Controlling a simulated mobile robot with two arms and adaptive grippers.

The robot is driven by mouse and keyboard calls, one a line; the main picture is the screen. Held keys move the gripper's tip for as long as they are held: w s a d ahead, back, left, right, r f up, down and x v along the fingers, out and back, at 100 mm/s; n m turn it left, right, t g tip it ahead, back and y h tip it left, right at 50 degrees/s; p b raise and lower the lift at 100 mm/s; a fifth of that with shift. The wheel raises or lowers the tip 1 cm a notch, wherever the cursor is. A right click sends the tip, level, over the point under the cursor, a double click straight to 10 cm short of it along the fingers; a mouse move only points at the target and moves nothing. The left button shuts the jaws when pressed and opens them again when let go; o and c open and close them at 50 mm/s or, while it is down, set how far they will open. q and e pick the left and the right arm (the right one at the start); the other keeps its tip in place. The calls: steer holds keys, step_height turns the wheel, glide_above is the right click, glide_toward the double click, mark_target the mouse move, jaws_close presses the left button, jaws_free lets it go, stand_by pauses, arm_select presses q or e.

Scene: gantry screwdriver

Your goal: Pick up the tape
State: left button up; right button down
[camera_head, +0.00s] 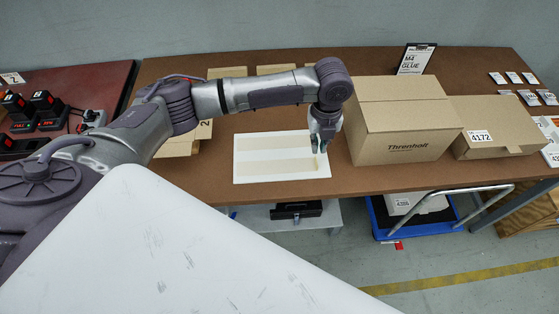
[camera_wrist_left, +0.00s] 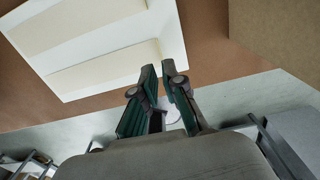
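A white board (camera_head: 240,178) lies on the brown table and carries two flat beige tape strips, a back one (camera_head: 265,142) and a front one (camera_head: 270,168). The strips also show on the board in the left wrist view (camera_wrist_left: 100,72). My left gripper (camera_head: 318,148) points down over the right end of the board, close to the strip ends. In the left wrist view its fingertips (camera_wrist_left: 159,70) are close together with a narrow gap, and I see nothing held between them. Whether they touch the board is unclear. My right gripper is not in view.
A large cardboard box (camera_head: 400,125) stands close to the right of the board, with a flatter box (camera_head: 495,128) beyond it. A sign (camera_head: 416,58) stands behind. Flat cardboard pieces (camera_head: 180,145) lie behind my left arm. Battery chargers (camera_head: 40,112) are at far left.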

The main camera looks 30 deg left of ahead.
mark_target(316, 164)
arm_select(q)
step_height(316, 164, down, 6)
steer(key=shift+f+p, duration=0.25)
steer(key=shift+p, duration=0.1)
jaws_close()
steer(key=shift+r, duration=0.15)
